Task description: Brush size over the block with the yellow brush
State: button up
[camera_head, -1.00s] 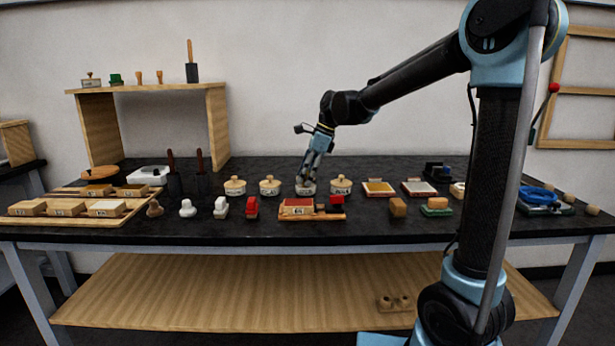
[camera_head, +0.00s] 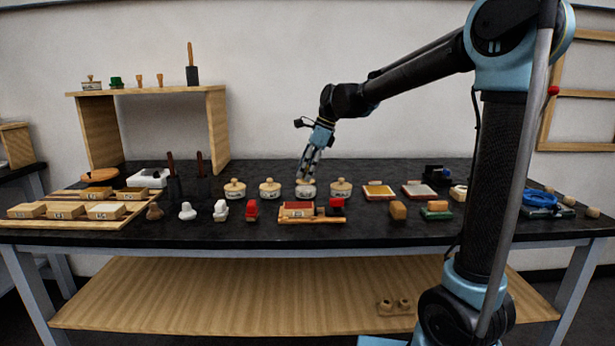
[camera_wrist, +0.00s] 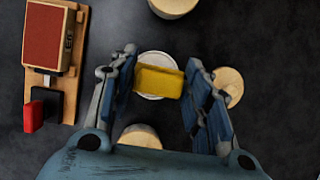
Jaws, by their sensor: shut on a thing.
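My gripper (camera_head: 305,179) is above the third lidded-style pot (camera_head: 306,191) in the row. In the wrist view my gripper (camera_wrist: 162,72) has its fingers on either side of a yellow piece (camera_wrist: 159,81), which looks like the yellow brush, and is shut on it. The pot's pale round rim (camera_wrist: 148,92) shows behind the yellow piece. I cannot tell whether the piece touches the pot. The block (camera_head: 297,210) has a red top and lies on a wooden board at the front; in the wrist view the block (camera_wrist: 48,38) is at the upper left.
Other pots (camera_head: 270,188) with wooden knobbed lids stand close on both sides. A red-and-black tool (camera_head: 336,206) lies beside the block. Stamps (camera_head: 220,210), a brown block (camera_head: 398,210) and flat trays (camera_head: 379,191) stand around. A shelf (camera_head: 150,89) is at the back left.

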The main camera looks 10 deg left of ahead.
jog(key=shift+r, duration=2.1)
